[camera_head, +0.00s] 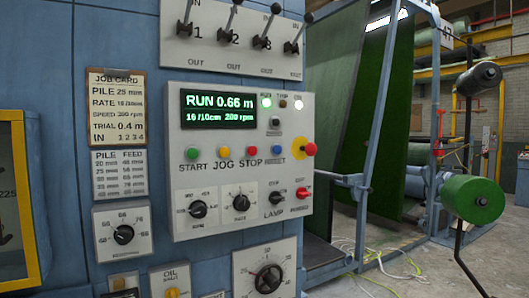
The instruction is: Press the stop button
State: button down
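The stop button (250,151) is a small red button on the light grey control panel (185,220), right above the word STOP. To its left are the yellow jog button (223,152) and the green start button (193,153). To its right is a blue button (277,151), then a larger red mushroom button (311,149). The panel display (217,110) above reads RUN 0.66 m and 200 rpm, with a green lamp (265,102) lit. My gripper is not in view.
Several levers (236,20) stick out above the panel. Knobs (198,209) sit below the buttons. A job card (116,105) hangs left of it, near a yellow-framed window (24,200). At right are green turf (395,110), a green roll (472,198) and loose cables (385,268).

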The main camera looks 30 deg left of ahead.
aim_at(252, 150)
jog(key=u, duration=0.15)
jog(key=k, duration=0.95)
jog(key=u, duration=0.6)
jog(key=i, duration=1)
jog(key=u, duration=0.1)
